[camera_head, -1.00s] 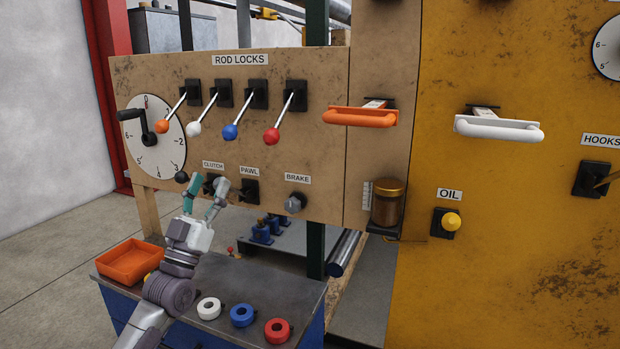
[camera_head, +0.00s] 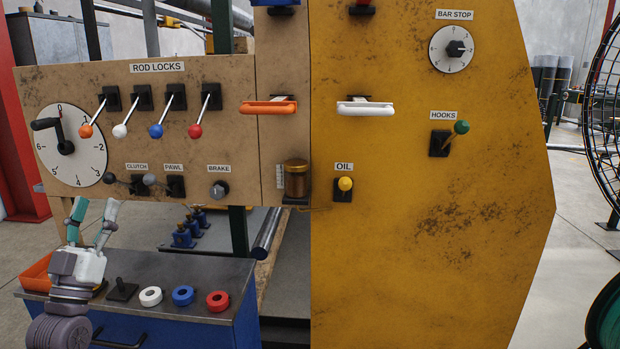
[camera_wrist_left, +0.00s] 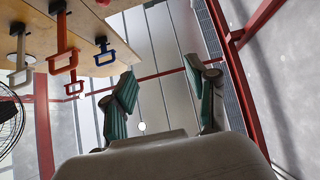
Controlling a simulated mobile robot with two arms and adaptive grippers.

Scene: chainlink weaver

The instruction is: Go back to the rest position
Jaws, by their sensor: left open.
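My left gripper (camera_head: 92,222) is at the lower left of the head view, pointing up, with its fingers apart and nothing between them. It stands in front of the lower left of the ROD LOCKS panel (camera_head: 230,110), below the dial (camera_head: 85,150), and overlaps the left end of the blue bench. In the left wrist view its two teal-padded fingers (camera_wrist_left: 165,100) are spread, with only wall and frame behind them. My right gripper is in neither view.
An orange tray (camera_head: 38,272) lies on the blue bench (camera_head: 215,330), partly behind my left arm. White (camera_head: 150,296), blue (camera_head: 183,295) and red (camera_head: 217,300) rings lie to its right. Levers and knobs project from the panel. A yellow cabinet (camera_head: 420,250) stands to the right.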

